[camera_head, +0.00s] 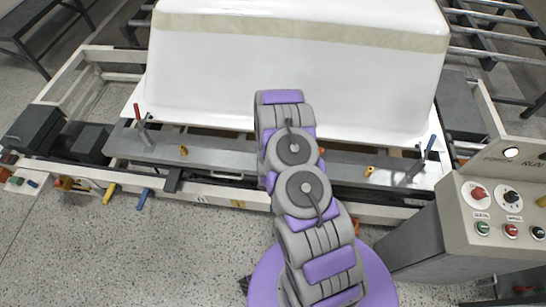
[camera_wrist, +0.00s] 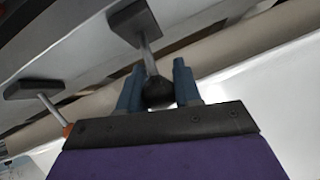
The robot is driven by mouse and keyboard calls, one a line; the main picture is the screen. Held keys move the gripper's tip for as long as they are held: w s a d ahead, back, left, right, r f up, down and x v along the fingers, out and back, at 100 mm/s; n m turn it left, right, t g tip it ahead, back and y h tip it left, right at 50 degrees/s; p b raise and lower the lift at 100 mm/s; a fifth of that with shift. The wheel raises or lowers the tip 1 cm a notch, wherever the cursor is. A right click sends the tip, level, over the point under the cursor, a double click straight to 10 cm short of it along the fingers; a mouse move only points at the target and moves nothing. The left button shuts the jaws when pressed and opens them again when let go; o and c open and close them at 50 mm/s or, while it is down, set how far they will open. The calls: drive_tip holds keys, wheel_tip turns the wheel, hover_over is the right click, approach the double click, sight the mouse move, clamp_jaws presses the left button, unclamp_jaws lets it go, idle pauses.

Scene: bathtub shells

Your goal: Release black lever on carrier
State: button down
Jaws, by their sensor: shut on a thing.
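The black lever (camera_wrist: 158,93) shows in the wrist view as a dark round knob on a grey rod, which runs up to a dark block. My gripper (camera_wrist: 157,76) has its two blue fingers on either side of the knob and is shut on it. In the head view my arm covers the gripper and this lever. The carrier (camera_head: 215,152) is the grey and white frame under the upturned white bathtub shell (camera_head: 300,62).
A red-tipped lever (camera_head: 138,113) stands at the carrier's left and a blue-tipped lever (camera_head: 430,144) at its right. An orange-tipped lever (camera_wrist: 50,110) is left of my gripper in the wrist view. A control panel (camera_head: 505,190) stands at right. Open floor lies at lower left.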

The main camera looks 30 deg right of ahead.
drive_tip(key=shift+s+a+f, duration=0.1)
drive_tip(key=shift+s+f, duration=0.05)
drive_tip(key=shift+s, duration=0.05)
idle(0.3)
drive_tip(key=c, duration=0.8)
unclamp_jaws()
drive_tip(key=shift+s+a+f+p+v, duration=0.1)
drive_tip(key=shift+p+v, duration=1.9)
drive_tip(key=shift+v, duration=0.9)
drive_tip(key=shift+s+a+f+p+v, duration=0.1)
drive_tip(key=shift+f+p+v, duration=0.05)
drive_tip(key=shift+p+v, duration=2.3)
drive_tip(key=shift+s+a+f+p+v, duration=0.1)
drive_tip(key=shift+p+v, duration=1.45)
drive_tip(key=shift+v, duration=1.8)
drive_tip(key=shift+w, duration=0.1)
drive_tip(key=shift+w, duration=0.1)
